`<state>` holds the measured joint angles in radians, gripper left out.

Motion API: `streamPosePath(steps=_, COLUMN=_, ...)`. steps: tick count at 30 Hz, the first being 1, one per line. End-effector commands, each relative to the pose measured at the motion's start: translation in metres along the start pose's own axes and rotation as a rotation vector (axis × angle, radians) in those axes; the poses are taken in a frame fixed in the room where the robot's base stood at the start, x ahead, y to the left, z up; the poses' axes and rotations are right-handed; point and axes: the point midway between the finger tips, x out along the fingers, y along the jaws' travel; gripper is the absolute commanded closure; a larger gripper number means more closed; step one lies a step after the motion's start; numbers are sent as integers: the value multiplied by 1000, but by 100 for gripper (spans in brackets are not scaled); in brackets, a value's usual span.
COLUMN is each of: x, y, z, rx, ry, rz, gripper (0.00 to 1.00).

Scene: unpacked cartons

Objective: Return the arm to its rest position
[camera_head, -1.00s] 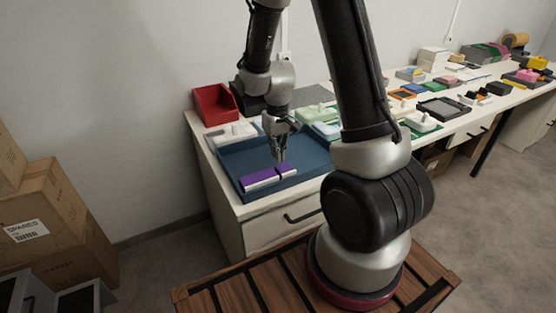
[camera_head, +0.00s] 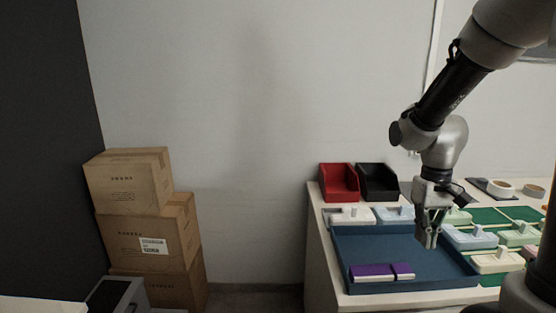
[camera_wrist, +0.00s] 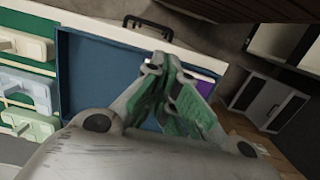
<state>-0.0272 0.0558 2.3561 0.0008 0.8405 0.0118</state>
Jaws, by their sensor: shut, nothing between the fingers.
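My gripper (camera_head: 428,238) is shut and empty, hanging from my arm above the blue tray (camera_head: 350,245) at the right of the head view. In the wrist view my gripper (camera_wrist: 162,70) has its green-padded fingers together over the tray (camera_wrist: 88,75). A purple and white block (camera_head: 372,272) and a shorter purple and white one (camera_head: 403,271) lie end to end at the tray's front edge. In the wrist view part of a purple block (camera_wrist: 203,88) shows behind the fingers.
A red bin (camera_head: 338,182) and a black bin (camera_head: 377,182) stand behind the tray. Several pale blocks, such as a light blue one (camera_head: 469,237), lie right of it. Stacked cartons (camera_head: 150,235) stand at the left. The wall between is bare.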

Motion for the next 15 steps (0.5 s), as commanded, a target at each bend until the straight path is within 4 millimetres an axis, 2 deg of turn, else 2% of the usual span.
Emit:
streamPosePath(steps=3, x=-34, y=2, z=35, rx=1, ry=63, rz=-1, gripper=100)
streamPosePath(steps=9, x=-78, y=4, z=95, rx=5, ry=217, rz=-3, gripper=100)
streamPosePath(steps=12, x=-94, y=5, z=115, rx=9, ry=308, rz=-2, gripper=100)
streamPosePath(steps=15, x=-107, y=6, z=127, rx=13, ry=394, rz=-2, gripper=100)
